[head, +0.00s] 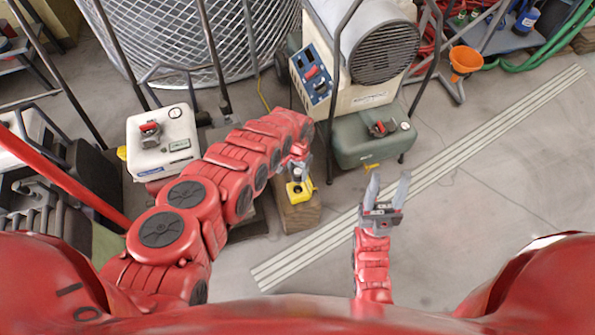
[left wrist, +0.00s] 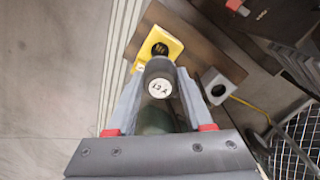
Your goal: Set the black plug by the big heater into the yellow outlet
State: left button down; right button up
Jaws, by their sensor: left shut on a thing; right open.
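The black plug (left wrist: 160,75), with a pale round label, is between the fingers of my left gripper (left wrist: 158,100) in the left wrist view. The yellow outlet (left wrist: 145,40) with a dark round socket is just beyond the plug there. I cannot tell whether they touch. In the head view my left gripper (head: 298,174) is right by the yellow outlet (head: 299,191), which sits on a wooden block (head: 302,217). The plug is hard to make out there. My right gripper (head: 387,196) is open and empty over the floor. The big heater (head: 345,75) stands at the back.
A grey fitting (left wrist: 214,86) with a yellow cord sits beside the yellow outlet. A green tank (head: 370,140) stands right of the block, a white container (head: 163,145) left. A striped floor strip (head: 480,135) runs diagonally. The floor at right is clear.

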pick_arm(q)
jog(key=shift+f+b, duration=1.9)
jog(key=shift+f, duration=0.3)
jog(key=shift+f+b, duration=2.05)
jog(key=shift+f, duration=0.15)
jog(key=shift+c, duration=1.1)
grip_release()
notch_tip(320, 180, up, 4)
jog(key=p, duration=0.2)
jog(key=shift+p, duration=0.35)
notch_tip(320, 180, up, 13)
jog(key=p, duration=0.3)
jog(key=shift+r, duration=0.2)
